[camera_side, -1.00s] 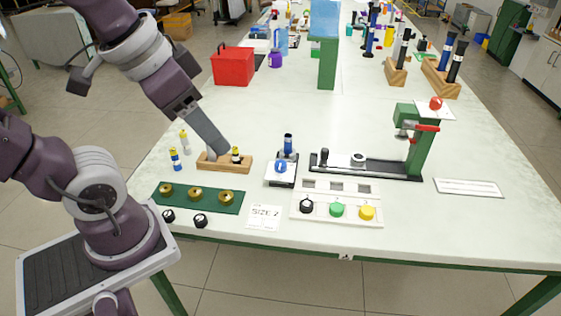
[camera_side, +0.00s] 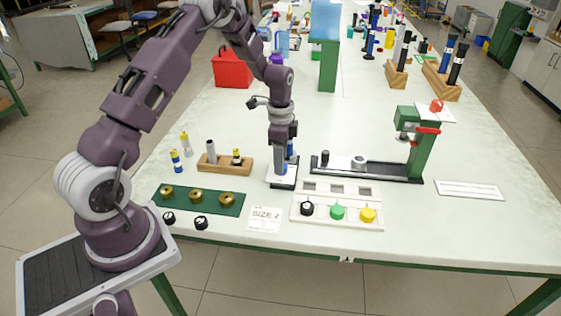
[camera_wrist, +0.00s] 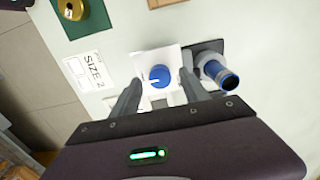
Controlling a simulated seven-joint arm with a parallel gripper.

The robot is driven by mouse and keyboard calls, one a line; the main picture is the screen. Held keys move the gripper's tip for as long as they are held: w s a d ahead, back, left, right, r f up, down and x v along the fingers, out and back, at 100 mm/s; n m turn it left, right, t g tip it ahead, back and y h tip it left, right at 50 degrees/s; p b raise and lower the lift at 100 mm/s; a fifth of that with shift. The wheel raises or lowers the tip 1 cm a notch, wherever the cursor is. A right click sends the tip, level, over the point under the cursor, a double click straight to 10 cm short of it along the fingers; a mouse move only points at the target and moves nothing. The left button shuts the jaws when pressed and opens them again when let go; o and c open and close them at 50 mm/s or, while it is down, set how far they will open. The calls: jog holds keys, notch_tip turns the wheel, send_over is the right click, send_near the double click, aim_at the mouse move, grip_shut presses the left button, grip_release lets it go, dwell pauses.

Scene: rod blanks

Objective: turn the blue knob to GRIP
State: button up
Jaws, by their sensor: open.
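The blue knob (camera_wrist: 160,76) sits on a white plate (camera_wrist: 142,60) in the wrist view. A short white mark on it points to the picture's left; no GRIP label is readable. Next to the plate stands a dark holder with a blue-ended rod (camera_wrist: 222,77). My gripper (camera_wrist: 160,82) is open, with one finger to each side of the knob in the picture. I cannot tell whether the fingers touch it. In the side view my gripper (camera_side: 281,169) points down over the small fixture and largely hides the knob.
A wooden block (camera_side: 225,166) with a grey rod and a yellow-and-black piece stands left. A white panel (camera_side: 300,213) with black, green and yellow knobs lies in front right. A black rail with a green stand (camera_side: 421,150) is to the right. The SIZE 2 card (camera_side: 264,219) lies in front.

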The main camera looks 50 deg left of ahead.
jog(key=shift+f, duration=0.7)
grip_shut()
jog(key=shift+n, duration=0.3)
jog(key=n, duration=0.4)
jog(key=shift+n, duration=0.4)
jog(key=n, duration=0.5)
jog(key=shift+d+r, duration=0.1)
jog(key=n, duration=0.5)
jog(key=shift+n, duration=0.4)
jog(key=n, duration=0.4)
jog(key=shift+w+n, duration=0.1)
jog(key=shift+n, duration=0.6)
